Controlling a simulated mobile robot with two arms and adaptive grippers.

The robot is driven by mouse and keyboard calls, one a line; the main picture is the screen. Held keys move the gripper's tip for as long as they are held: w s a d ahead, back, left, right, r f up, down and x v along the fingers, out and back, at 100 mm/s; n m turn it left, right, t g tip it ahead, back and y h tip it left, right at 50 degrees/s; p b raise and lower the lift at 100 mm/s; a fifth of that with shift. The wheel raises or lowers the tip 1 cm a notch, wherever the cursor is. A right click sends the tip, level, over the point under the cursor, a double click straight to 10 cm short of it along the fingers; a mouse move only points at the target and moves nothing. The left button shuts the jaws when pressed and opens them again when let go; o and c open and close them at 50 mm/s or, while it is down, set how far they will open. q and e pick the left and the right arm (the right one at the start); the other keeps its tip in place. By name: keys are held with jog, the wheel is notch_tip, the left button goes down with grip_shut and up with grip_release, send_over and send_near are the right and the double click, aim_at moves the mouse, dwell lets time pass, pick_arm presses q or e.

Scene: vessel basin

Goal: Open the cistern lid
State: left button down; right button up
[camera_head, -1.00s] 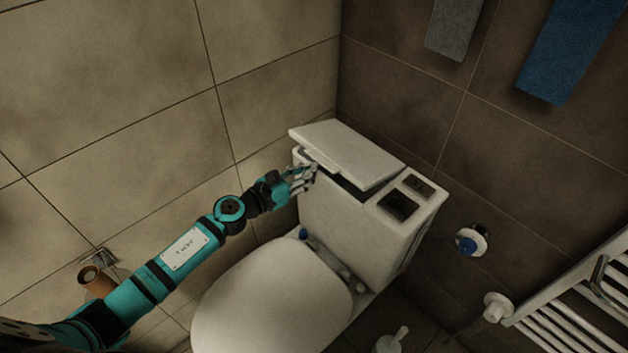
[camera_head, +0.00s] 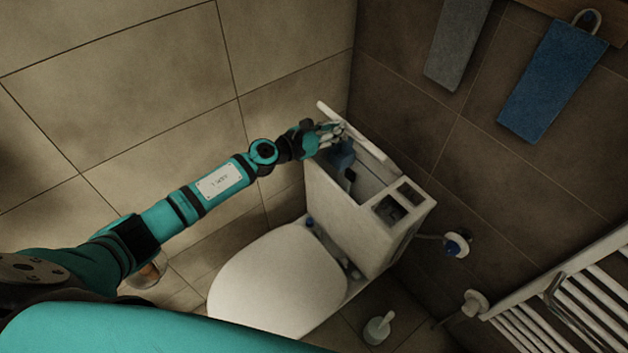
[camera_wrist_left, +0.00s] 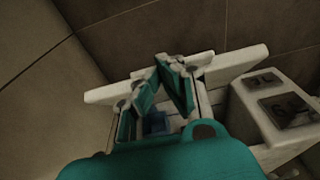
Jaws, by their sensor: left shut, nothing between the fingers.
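The white cistern (camera_head: 345,214) stands in the corner behind the toilet bowl. Its lid (camera_head: 371,144) is tilted up steeply towards the back wall, and the inside of the tank shows with blue and dark parts in it. My left gripper (camera_head: 336,131) is shut and empty at the lid's left part, over the opening. In the left wrist view the left gripper (camera_wrist_left: 172,62) shows its fingertips together in front of the raised lid (camera_wrist_left: 235,62); I cannot tell whether they touch it. My right gripper is not in view.
The closed toilet seat (camera_head: 275,280) lies in front of the cistern. A flush button panel (camera_head: 395,205) sits at the cistern's right. A valve (camera_head: 457,244), a radiator (camera_head: 570,295) and a toilet brush (camera_head: 377,330) are on the right. Towels (camera_head: 548,80) hang on the dark wall.

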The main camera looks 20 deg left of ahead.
pick_arm(q)
jog(key=w+d+r, duration=0.1)
jog(key=w, duration=0.1)
jog(key=w+d+r, duration=0.2)
jog(key=w+d+r+p, duration=0.1)
jog(key=w, duration=0.1)
jog(key=shift+w+d+r, duration=0.15)
jog(key=shift+w+r, duration=0.05)
jog(key=shift+r, duration=0.05)
jog(key=shift+w+d+r, duration=0.2)
jog(key=shift+w+d, duration=0.15)
jog(key=shift+w, duration=0.15)
jog(key=shift+w+d+r, duration=0.2)
jog(key=shift+w+d, duration=0.1)
jog(key=shift+w, duration=0.15)
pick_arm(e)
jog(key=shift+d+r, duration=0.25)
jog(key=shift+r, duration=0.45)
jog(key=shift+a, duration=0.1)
